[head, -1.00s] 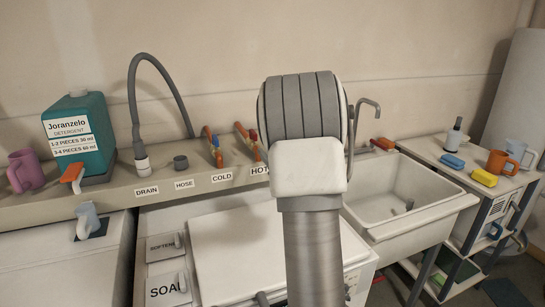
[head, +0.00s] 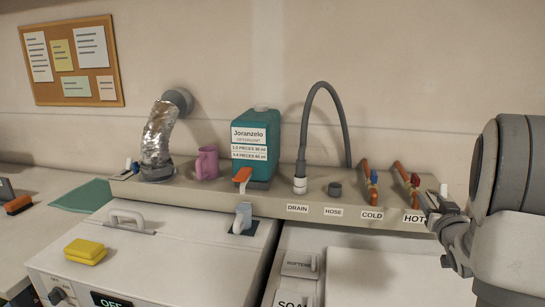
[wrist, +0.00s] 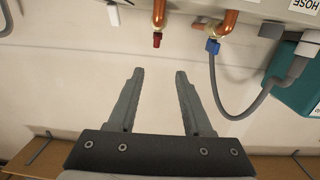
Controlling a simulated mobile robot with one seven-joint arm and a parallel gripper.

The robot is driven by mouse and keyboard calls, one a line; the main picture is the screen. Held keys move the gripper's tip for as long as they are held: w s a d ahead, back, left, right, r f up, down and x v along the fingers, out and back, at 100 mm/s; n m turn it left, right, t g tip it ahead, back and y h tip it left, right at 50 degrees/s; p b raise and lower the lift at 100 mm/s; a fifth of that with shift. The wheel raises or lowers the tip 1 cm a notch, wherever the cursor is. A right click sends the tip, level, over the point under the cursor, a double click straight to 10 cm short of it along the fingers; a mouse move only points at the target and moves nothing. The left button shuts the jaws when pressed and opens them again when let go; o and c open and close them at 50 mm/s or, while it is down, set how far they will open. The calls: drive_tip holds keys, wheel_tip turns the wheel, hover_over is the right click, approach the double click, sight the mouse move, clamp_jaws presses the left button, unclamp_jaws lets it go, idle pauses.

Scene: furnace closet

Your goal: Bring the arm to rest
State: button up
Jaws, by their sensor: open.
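My arm (head: 505,200) is at the right edge of the head view, partly cut off by the frame. My gripper (head: 436,200) shows small and dark there, beside the HOT label and in front of the ledge. In the wrist view my gripper (wrist: 160,72) has its two fingers apart, with nothing between them. Past the fingertips are a copper pipe with a red valve (wrist: 157,39) and one with a blue valve (wrist: 213,46). Both pipes also show in the head view, the cold one (head: 370,183) and the hot one (head: 407,182).
The ledge (head: 265,205) holds a teal detergent jug (head: 257,165), a purple mug (head: 206,163), a foil duct (head: 160,135) and a grey drain hose (head: 305,120). A yellow sponge (head: 86,251) lies on the white machine lid (head: 165,255). A cork board (head: 70,60) hangs upper left.

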drive_tip(key=s+a+r+n+g+y+p, duration=0.15)
drive_tip(key=s+a+g, duration=0.25)
drive_tip(key=s+a, duration=0.6)
drive_tip(key=s+a+r+m+g+y, duration=0.1)
drive_tip(key=s+a+r+g+y, duration=0.2)
drive_tip(key=s+a, duration=0.75)
drive_tip(key=s+a+f+n+g, duration=0.2)
drive_tip(key=s+a+g, duration=0.2)
drive_tip(key=s+a, duration=0.5)
drive_tip(key=shift+s+a+f, duration=0.2)
drive_tip(key=shift+s+f, duration=0.1)
drive_tip(key=shift+s, duration=0.35)
drive_tip(key=shift+d, duration=0.1)
